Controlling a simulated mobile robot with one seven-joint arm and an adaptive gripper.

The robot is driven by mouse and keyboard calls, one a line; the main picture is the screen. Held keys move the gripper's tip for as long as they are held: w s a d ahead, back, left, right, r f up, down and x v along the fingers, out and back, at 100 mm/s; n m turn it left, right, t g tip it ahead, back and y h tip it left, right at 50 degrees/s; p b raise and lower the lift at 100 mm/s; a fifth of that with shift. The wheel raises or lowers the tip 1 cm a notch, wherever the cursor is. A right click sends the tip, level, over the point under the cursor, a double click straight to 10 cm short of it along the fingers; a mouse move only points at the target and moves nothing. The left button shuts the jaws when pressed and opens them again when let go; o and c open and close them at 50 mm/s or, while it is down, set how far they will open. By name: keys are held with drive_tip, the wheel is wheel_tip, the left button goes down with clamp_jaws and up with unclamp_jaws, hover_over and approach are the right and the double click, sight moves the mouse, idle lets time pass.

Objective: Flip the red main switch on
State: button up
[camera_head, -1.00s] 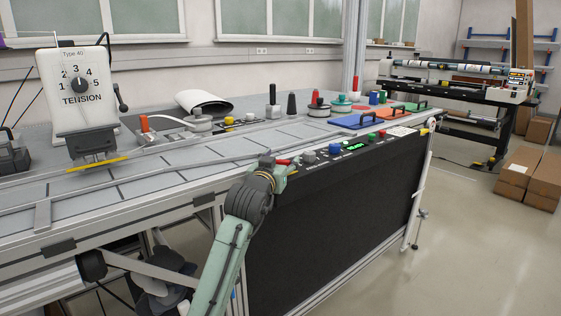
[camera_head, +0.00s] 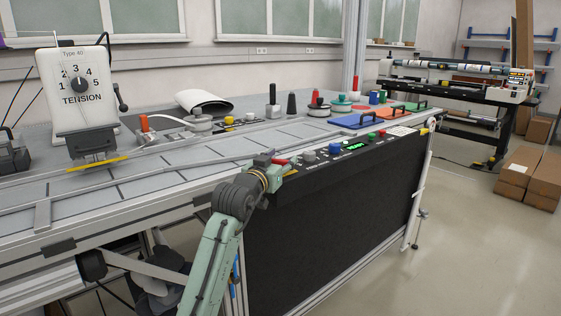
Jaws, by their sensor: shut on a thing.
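The red main switch (camera_head: 281,161) is a small red handle at the left end of the black control panel on the table's front edge. My gripper (camera_head: 272,162) is at this handle, coming from the left and front. It is shut on the red switch. My wrist and the gripper body cover the panel just left of the handle, and the fingertips are too small to see clearly. I cannot tell the handle's exact position.
Right of the switch, the panel carries a grey knob (camera_head: 308,155), a lit green display (camera_head: 355,147) and several buttons. A white TENSION dial unit (camera_head: 76,85) stands at the left. The floor right of the table is clear up to some cardboard boxes (camera_head: 530,178).

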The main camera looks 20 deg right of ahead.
drive_tip(key=m+g+h+b, duration=0.1)
drive_tip(key=m+g+h, duration=0.1)
drive_tip(key=shift+w+f+g, duration=0.1)
drive_tip(key=shift+g, duration=0.2)
drive_tip(key=shift+m+g+h+b, duration=0.65)
drive_tip(key=shift+m+g+h, duration=0.8)
drive_tip(key=shift+g, duration=0.65)
drive_tip(key=shift+m+g, duration=0.3)
drive_tip(key=shift+m, duration=0.05)
drive_tip(key=o, duration=1.2)
drive_tip(key=shift+c, duration=0.2)
drive_tip(key=v, duration=1.2)
